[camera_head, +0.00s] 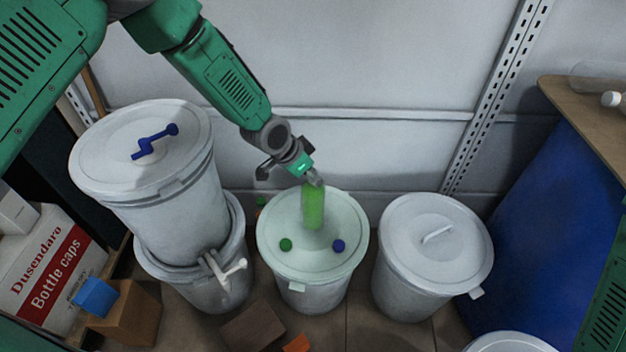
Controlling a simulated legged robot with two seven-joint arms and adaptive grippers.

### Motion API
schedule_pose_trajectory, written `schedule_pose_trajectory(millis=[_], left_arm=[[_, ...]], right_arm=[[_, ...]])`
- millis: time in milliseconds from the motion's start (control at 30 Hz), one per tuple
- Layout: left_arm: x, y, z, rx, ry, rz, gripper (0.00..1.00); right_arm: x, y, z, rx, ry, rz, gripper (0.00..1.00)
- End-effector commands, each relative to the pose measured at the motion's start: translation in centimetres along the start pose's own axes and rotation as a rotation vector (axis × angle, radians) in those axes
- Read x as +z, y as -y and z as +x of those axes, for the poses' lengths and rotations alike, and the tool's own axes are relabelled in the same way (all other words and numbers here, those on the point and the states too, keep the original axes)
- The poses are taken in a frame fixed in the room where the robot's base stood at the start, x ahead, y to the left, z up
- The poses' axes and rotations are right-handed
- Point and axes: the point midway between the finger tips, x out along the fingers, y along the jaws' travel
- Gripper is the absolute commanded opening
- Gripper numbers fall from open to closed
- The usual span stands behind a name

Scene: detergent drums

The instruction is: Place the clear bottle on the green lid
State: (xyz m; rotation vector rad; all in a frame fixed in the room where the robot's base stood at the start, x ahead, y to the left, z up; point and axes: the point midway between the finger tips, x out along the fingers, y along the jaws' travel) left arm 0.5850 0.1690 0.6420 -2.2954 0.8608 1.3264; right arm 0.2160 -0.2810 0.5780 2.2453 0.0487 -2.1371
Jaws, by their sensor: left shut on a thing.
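My left gripper (314,181) is shut on the upper end of a green, upright, elongated object (313,209). It holds the object over the back half of the middle drum's pale green lid (312,262). I cannot tell whether the object's lower end touches the lid. A clear bottle (592,77) with a white cap lies on its side on the brown board at the upper right, far from my left gripper and partly cut off by the frame. My right gripper is out of view.
A green ball (285,244) and a blue ball (338,246) sit on the middle lid. A drum with a white lid (436,238) stands to the right, and stacked drums (158,190) stand left. Boxes lie lower left.

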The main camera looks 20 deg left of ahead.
Motion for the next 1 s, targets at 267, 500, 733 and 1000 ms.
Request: schedule_pose_trajectory(millis=[267, 500, 733, 1000], left_arm=[[0.5, 0.0, 1.1, -0.001, -0.003, 0.001, 0.0], [0.7, 0.0, 1.3, 0.0, 0.0, 0.0, 0.44], [0.7, 0.0, 1.3, 0.0, 0.0, 0.0, 0.44], [0.5, 0.1, -1.1, -0.001, -0.002, -0.001, 0.44]], right_arm=[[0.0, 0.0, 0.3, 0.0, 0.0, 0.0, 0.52], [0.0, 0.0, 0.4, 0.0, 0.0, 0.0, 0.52], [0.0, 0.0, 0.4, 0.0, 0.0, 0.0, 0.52], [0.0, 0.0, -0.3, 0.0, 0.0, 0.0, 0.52]])
